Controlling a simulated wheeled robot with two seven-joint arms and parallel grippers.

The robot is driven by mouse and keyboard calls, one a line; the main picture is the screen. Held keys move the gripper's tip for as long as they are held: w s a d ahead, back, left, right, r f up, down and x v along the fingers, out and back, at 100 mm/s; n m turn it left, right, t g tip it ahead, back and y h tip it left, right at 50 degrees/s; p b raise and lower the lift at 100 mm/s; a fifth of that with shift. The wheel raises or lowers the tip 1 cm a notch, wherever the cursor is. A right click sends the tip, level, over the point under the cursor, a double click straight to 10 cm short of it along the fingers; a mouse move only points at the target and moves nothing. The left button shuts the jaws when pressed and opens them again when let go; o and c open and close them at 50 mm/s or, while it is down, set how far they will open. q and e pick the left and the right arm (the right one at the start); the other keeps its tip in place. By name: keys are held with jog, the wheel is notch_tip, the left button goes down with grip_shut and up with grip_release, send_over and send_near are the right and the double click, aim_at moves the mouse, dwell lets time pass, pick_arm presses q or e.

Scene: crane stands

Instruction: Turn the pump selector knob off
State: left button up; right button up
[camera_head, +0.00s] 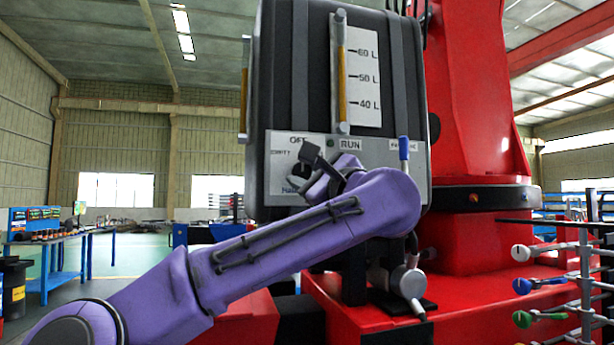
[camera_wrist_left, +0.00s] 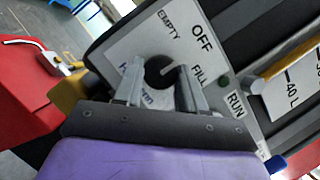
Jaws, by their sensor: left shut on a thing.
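The pump selector knob (camera_wrist_left: 158,72) is a dark round knob on a light label plate (camera_wrist_left: 137,45) marked EMPTY, OFF and FILL, with a fourth label partly hidden by a finger. Its pale pointer line slants up and right in the left wrist view, roughly between OFF and FILL. My left gripper (camera_wrist_left: 162,83) has one finger on each side of the knob and is shut on it. In the head view, my left gripper (camera_head: 312,168) is at the plate's lower left, and my wrist hides part of the panel. My right gripper is not in view.
The plate sits on a dark ribbed tank (camera_head: 300,80) with a level gauge (camera_head: 360,80). A blue-tipped lever (camera_head: 404,150) stands to the right of my wrist. The red crane (camera_head: 465,110) is behind. Colored knobs on a rack (camera_head: 575,285) are at lower right.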

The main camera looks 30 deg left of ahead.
pick_arm(q)
jog(key=o, duration=1.1)
jog(key=shift+c, duration=0.2)
jog(key=b+v, duration=0.3)
jog(key=v, duration=0.7)
jog(key=shift+s+d, duration=0.15)
jog(key=shift+d, duration=0.1)
